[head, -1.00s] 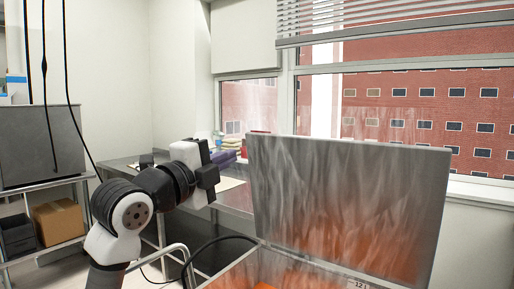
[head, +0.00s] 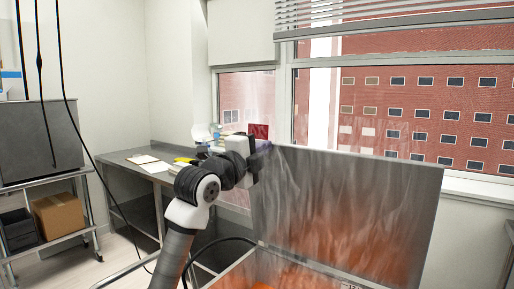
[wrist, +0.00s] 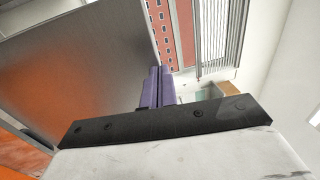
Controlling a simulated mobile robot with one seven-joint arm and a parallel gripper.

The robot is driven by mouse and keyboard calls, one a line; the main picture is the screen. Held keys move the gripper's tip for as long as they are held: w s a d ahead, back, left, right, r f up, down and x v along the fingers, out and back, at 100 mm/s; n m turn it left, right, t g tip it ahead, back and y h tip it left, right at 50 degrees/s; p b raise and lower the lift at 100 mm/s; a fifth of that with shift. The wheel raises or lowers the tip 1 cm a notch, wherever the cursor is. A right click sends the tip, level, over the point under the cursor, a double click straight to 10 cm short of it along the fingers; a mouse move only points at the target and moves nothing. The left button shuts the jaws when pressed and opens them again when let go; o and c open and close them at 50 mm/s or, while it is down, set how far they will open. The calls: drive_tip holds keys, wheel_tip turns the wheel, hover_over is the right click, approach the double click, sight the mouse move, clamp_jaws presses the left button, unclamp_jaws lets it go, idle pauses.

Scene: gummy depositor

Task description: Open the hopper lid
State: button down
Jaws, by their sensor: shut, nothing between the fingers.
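The hopper lid (head: 345,205) is a grey, shiny metal panel with orange reflections. It stands raised, nearly upright, at the back of the hopper (head: 290,272). My gripper (wrist: 158,75) shows two purple fingers side by side and closed in the wrist view. They hold nothing. In the wrist view the lid (wrist: 85,65) is a large grey sheet to the left of the fingers. In the head view my gripper is at the lid's upper left corner, mostly hidden by my wrist. I cannot tell whether it touches the lid.
A steel bench (head: 140,172) with papers and small items stands behind my arm. A cart (head: 65,188) with a cardboard box (head: 59,216) is at the left. Black cables hang at the left. A window (head: 400,110) is behind the lid.

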drive_tip(key=p+x, duration=0.3)
drive_tip(key=x, duration=0.5)
drive_tip(key=shift+w, duration=0.15)
